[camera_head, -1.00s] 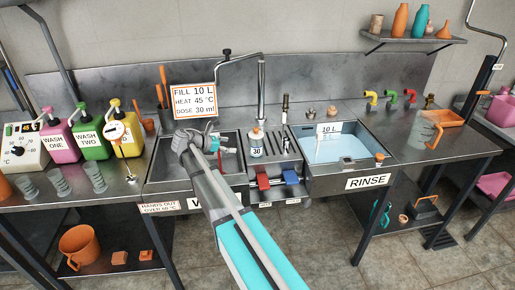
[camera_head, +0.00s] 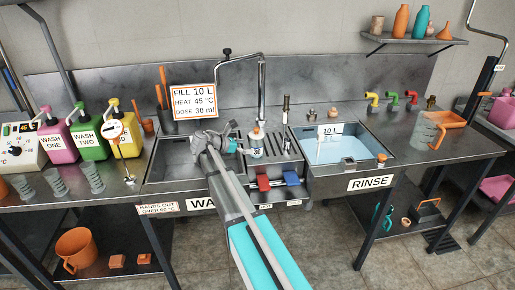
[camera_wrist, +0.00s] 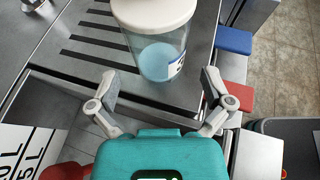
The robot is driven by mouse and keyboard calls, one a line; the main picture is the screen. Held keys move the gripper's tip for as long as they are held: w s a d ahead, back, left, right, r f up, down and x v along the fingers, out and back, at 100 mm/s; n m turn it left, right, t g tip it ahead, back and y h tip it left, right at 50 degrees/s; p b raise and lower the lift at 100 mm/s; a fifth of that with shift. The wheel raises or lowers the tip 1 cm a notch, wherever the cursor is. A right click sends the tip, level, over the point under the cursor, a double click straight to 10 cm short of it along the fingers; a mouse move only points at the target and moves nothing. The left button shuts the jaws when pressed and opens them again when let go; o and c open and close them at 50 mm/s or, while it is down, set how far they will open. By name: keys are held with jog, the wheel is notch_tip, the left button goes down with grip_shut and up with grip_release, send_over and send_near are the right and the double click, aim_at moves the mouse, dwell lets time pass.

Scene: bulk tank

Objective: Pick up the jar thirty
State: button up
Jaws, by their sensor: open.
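The jar thirty (camera_head: 256,141) is a small clear jar with a white lid, an orange top part and a label reading 30. It stands upright on the slotted drainer between the two basins. In the wrist view the jar (camera_wrist: 163,55) is close, just beyond the fingertips, with pale blue liquid inside. My gripper (camera_wrist: 158,88) is open, a finger on either side of the space before the jar, and holds nothing. In the head view my gripper (camera_head: 236,140) is just left of the jar, over the wash basin's right side.
The slotted drainer (camera_head: 282,147) has a faucet behind it. The rinse basin (camera_head: 385,159) lies right. A sign board (camera_head: 194,102) stands behind the wash basin.

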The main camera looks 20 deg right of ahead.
aim_at(251, 139)
jog(key=shift+b+x, duration=0.8)
jog(key=shift+x, duration=1.75)
jog(key=shift+w+r, duration=0.1)
jog(key=shift+w, duration=0.05)
jog(key=shift+c, duration=0.3)
jog(key=c, duration=1)
jog(key=shift+r, duration=0.2)
notch_tip(251, 139, up, 3)
jog(key=p, duration=0.3)
jog(key=shift+f, duration=0.1)
jog(key=s+a+r+p, duration=0.3)
jog(key=s+r+p, duration=0.7)
jog(key=s, duration=0.3)
jog(key=shift+s+a, duration=0.25)
jog(key=shift+a, duration=0.15)
